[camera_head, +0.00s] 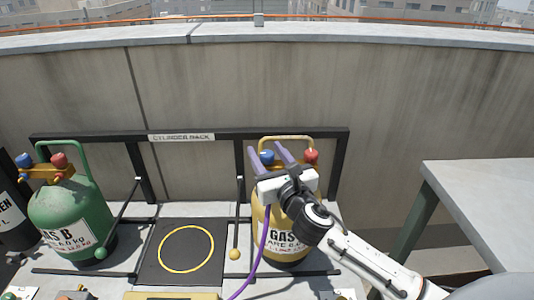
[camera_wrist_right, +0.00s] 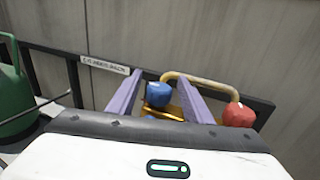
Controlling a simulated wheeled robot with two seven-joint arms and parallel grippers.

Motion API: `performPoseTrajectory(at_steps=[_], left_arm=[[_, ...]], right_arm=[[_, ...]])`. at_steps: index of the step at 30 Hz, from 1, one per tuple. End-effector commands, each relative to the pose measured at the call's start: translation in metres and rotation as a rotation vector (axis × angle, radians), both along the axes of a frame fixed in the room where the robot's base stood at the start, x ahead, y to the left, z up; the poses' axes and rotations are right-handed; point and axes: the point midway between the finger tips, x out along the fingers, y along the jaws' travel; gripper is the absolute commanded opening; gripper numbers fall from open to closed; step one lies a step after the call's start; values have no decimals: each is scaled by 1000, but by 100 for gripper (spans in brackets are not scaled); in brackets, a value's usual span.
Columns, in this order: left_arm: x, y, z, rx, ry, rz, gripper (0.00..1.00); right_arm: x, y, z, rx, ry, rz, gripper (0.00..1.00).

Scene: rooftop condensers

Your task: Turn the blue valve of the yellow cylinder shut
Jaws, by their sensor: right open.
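The yellow cylinder (camera_head: 278,240) stands upright in the rack at the middle right of the head view, partly hidden by my right gripper. Its blue valve (camera_head: 267,157) is at the left of its top and its red valve (camera_head: 312,156) at the right. My right gripper (camera_head: 265,148) is open, its two purple fingers pointing at the valves. In the wrist view the blue valve (camera_wrist_right: 158,94) shows between the fingers (camera_wrist_right: 163,75), nearer the left one. The red valve (camera_wrist_right: 239,115) is outside the right finger. I cannot tell whether a finger touches the blue valve. My left gripper is not in view.
A green cylinder (camera_head: 70,212) with blue and red valves stands at the left. A black cylinder (camera_head: 14,205) is at the far left edge. An empty ringed bay (camera_head: 160,270) lies between. A grey table (camera_head: 490,190) is at the right; the wall (camera_head: 400,95) is behind the rack.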

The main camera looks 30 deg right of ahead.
Motion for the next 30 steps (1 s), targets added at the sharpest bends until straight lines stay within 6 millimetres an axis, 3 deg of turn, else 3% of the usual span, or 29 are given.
performPoseTrajectory(at_steps=[5, 13, 23, 30], left_arm=[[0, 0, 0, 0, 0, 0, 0], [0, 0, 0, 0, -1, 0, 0], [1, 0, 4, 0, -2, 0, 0], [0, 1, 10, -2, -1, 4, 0]], right_arm=[[0, 0, 0, 1, 1, 0, 46], [0, 0, -1, 1, 1, 0, 5], [0, 1, 0, 5, 2, -47, 5], [0, 2, 1, 8, 2, -194, 5]])
